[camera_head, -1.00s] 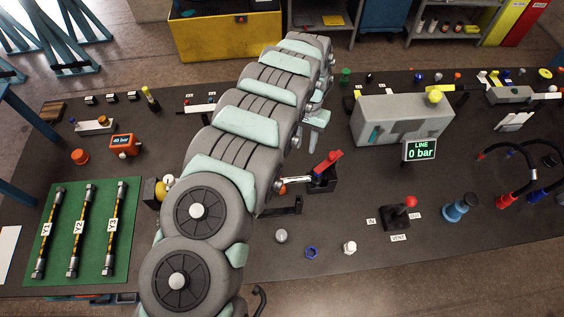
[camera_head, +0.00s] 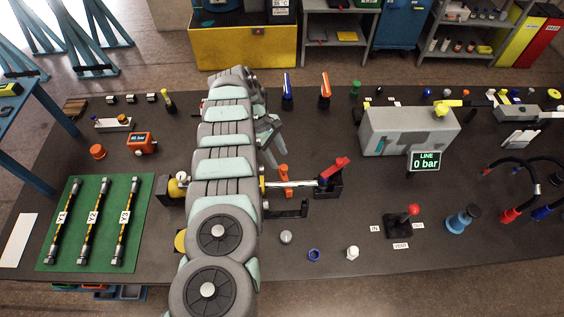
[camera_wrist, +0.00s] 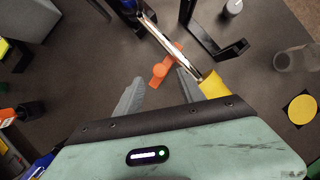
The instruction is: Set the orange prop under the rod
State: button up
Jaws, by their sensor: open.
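The silver rod (camera_head: 300,183) runs from the yellow collar beside my arm to the dark bracket with a red handle (camera_head: 336,168). In the wrist view the rod (camera_wrist: 172,45) slants from upper left to the yellow collar (camera_wrist: 213,85). The orange prop (camera_head: 284,173) shows on both sides of the rod, which crosses over it. My arm hides part of the cylinder.
A black bracket (camera_head: 290,208) lies just in front of the rod. A grey housing (camera_head: 408,130) and the pressure display (camera_head: 424,161) stand to the right. The green mat (camera_head: 90,225) with hoses is at left. Dark table is clear between the housing and the rod.

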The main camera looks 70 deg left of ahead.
aim_at(284, 167)
jog(key=x, duration=0.4)
jog(key=shift+f, duration=0.25)
grip_shut()
dwell(1.3)
